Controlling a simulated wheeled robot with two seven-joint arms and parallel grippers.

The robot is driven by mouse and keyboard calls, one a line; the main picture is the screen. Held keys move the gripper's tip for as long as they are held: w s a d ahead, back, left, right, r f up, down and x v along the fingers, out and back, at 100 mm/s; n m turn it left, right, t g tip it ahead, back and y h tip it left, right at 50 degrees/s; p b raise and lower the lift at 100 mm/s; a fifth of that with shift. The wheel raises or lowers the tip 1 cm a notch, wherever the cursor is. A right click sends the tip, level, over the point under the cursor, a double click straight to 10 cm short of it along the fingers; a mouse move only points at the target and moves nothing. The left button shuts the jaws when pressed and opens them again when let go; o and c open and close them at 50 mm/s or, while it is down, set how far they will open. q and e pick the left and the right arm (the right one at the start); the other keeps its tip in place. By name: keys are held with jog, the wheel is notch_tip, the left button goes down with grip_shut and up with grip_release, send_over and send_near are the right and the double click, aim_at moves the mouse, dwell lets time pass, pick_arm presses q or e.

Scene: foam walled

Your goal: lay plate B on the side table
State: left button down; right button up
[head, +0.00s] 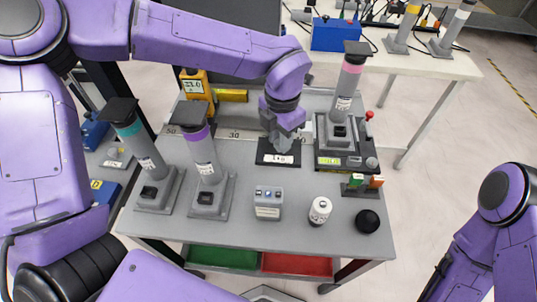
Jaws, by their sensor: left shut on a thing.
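My left gripper (279,143) reaches down over the middle of the grey table. It is shut, apparently on the flat black plate (264,158) with a white label just below it. Its fingers partly hide the plate's middle, and I cannot tell whether the plate touches the table. I cannot read a letter B on it. Other dark square plates top the teal-banded stand (138,145), the purple-banded stand (206,170) and the pink-banded stand (345,90). My right arm shows at the right edge; its gripper is out of the picture.
A white table (430,65) stands behind. A lower surface (112,170) at the left bears blue boxes.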

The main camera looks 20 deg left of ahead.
aim_at(280, 155)
pick_arm(q)
notch_tip(280, 155, down, 7)
jog(key=shift+w+r, duration=0.1)
dwell(0.4)
jog(key=c, duration=0.9)
grip_release()
jog(key=shift+o, duration=0.2)
notch_tip(280, 155, up, 12)
